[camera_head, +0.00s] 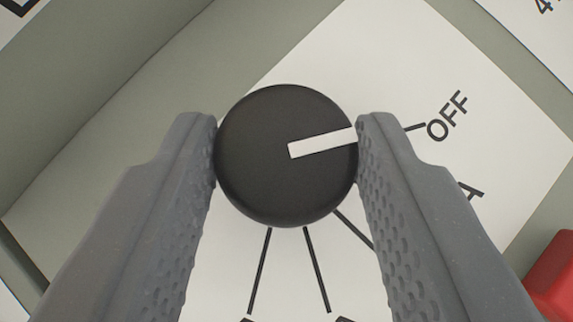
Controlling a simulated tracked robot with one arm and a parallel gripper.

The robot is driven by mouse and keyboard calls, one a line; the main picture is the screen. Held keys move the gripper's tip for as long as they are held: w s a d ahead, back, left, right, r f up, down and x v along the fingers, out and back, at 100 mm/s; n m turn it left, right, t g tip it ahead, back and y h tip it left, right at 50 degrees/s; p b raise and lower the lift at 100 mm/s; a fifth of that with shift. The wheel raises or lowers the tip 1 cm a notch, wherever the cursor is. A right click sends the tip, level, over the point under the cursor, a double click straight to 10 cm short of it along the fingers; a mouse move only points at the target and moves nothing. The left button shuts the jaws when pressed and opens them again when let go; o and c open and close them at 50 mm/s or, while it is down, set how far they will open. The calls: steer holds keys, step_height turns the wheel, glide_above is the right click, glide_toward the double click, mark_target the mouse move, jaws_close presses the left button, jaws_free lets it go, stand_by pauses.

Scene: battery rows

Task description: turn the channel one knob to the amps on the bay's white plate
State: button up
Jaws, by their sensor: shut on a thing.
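A round black knob (265,170) with a white pointer bar sits on a white dial plate (345,60). The pointer aims right and slightly up, in line with the tick beside the word OFF (448,117). My gripper (287,145) is shut on the knob, one grey finger on its left side and one on its right. Several black tick lines fan out below the knob. Their labels are cut off at the bottom edge or hidden by the right finger; part of an A shows at the right. The dial plate looks tilted in the view.
A grey-green panel surface (130,110) surrounds the dial plate. A red part (555,278) shows at the lower right edge. Pieces of other white plates with black print show at the upper left (22,18) and upper right (530,25) corners.

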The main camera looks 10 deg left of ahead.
steer(key=shift+f, duration=0.1)
steer(key=shift+f+m+h+b, duration=0.1)
steer(key=shift+m+h+b, duration=0.55)
steer(key=shift+b, duration=0.25)
steer(key=shift+w+a+m+h+b, duration=0.1)
steer(key=shift+a+m+h+b, duration=0.05)
steer(key=shift+m+h+b, duration=0.9)
steer(key=shift+m+b, duration=0.05)
steer(key=shift+m, duration=0.45)
steer(key=shift+a+r+m+g+h+p, duration=0.1)
steer(key=shift+m+g+h+p, duration=0.15)
steer(key=shift+m+h+p, duration=0.25)
steer(key=shift+a+r+m+g+h+p, duration=0.1)
steer(key=shift+m+g+h+p, duration=0.2)
steer(key=shift+m+p, duration=0.25)
steer(key=shift+m+g+h+p, duration=0.25)
steer(key=shift+m+h+p, duration=0.4)
steer(key=shift+p, duration=0.6)
steer(key=shift+d+f+m+p, duration=0.1)
steer(key=shift+m+p, duration=0.4)
steer(key=shift+p, duration=0.35)
